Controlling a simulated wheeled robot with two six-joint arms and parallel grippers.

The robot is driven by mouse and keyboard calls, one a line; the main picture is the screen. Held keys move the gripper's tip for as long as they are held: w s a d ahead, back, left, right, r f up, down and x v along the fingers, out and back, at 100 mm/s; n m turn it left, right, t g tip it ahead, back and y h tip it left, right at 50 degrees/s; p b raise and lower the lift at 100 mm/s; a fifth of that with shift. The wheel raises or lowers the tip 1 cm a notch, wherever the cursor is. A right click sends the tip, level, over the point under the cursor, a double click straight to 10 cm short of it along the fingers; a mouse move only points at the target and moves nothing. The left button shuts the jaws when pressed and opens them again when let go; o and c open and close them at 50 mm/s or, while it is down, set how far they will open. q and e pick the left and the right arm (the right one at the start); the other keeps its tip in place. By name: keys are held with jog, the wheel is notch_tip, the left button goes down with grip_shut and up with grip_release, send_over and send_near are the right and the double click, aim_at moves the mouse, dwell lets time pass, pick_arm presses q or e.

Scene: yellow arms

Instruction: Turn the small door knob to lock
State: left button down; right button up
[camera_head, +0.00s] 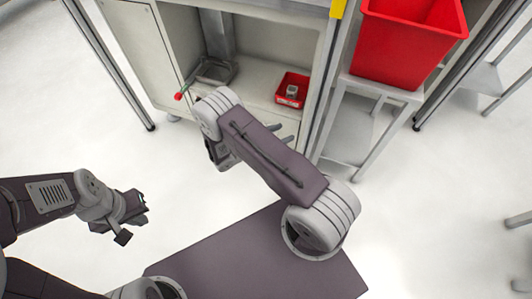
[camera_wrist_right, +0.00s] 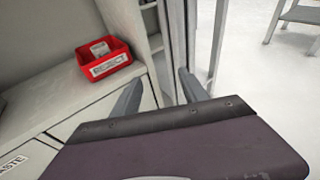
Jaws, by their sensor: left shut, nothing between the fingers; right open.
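A small red-tipped knob or lever (camera_head: 181,95) shows at the left of the cabinet opening, by the edge of a pale door panel (camera_head: 142,50). I cannot tell whether it is the task's door knob or whether it is locked. My right arm reaches across the cabinet front and hides part of it. My right gripper (camera_head: 281,133) is open and empty, right of the red-tipped part and below the shelf; its two grey fingers (camera_wrist_right: 160,95) stand apart in the right wrist view, before the cabinet's right edge. My left gripper (camera_head: 133,218) is shut and empty over the floor at lower left.
A red tray (camera_head: 291,90) labelled REJECT, with a small pale object in it, sits on the shelf; it also shows in the right wrist view (camera_wrist_right: 104,58). A large red bin (camera_head: 408,40) stands on a side stand at right. Open white floor lies left and right.

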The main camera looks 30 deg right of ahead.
jog(key=w+a+f+n+t+b, duration=0.2)
jog(key=f+n+t+b, duration=0.1)
jog(key=f, duration=0.3)
jog(key=w+a+f+n+t+y+b, duration=0.1)
jog(key=w+a+f+n+t+b, duration=0.2)
jog(key=f, duration=0.4)
jog(key=w+a+f+n+t+b, duration=0.1)
jog(key=w+f+n+t+b, duration=0.1)
jog(key=f+n+t+b, duration=0.3)
jog(key=w+d+m+g+b, duration=0.1)
jog(key=w+d+b, duration=0.1)
jog(key=w+d, duration=0.4)
jog(key=shift+d+f+m+b, duration=0.35)
jog(key=shift+d+f+m, duration=0.1)
jog(key=shift+d, duration=0.1)
pick_arm(q)
notch_tip(320, 180, down, 18)
jog(key=shift+r, duration=0.15)
pick_arm(e)
grip_shut()
